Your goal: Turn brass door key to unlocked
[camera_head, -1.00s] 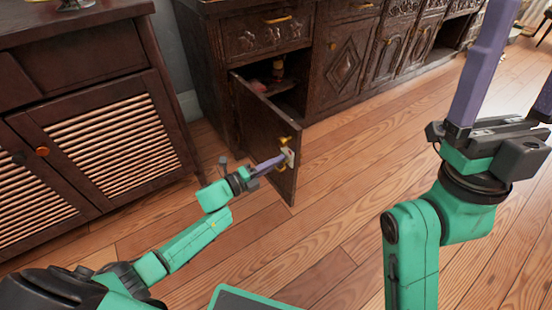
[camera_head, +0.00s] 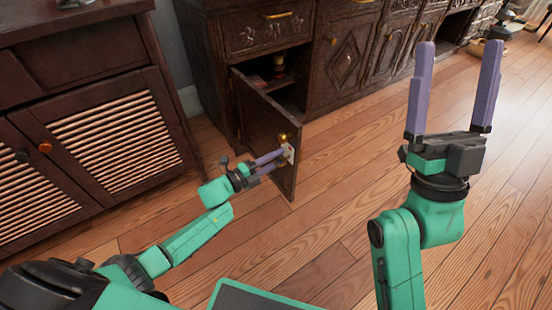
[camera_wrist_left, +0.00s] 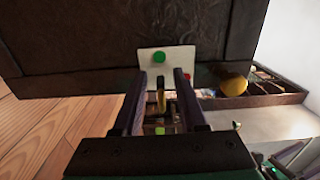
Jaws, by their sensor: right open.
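The brass key (camera_wrist_left: 161,102) shows in the left wrist view as a narrow yellow upright piece in front of a pale lock plate (camera_wrist_left: 178,57). The plate is on a dark wooden cabinet door (camera_head: 262,125), which stands open. Green dots show above and below the key. My left gripper (camera_wrist_left: 160,80) has its fingers apart, one on each side of the key, with visible gaps. In the head view the left gripper (camera_head: 281,159) reaches the plate and its fingers hide the key. My right gripper (camera_head: 458,50) is open, empty and raised at the right.
A round brass knob (camera_head: 283,137) is on the door just above the plate. The dark carved cabinet (camera_head: 205,50) stands behind, with items inside the opening. A slatted cabinet (camera_head: 105,130) stands at the left. The wooden floor (camera_head: 345,170) right of the door is clear.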

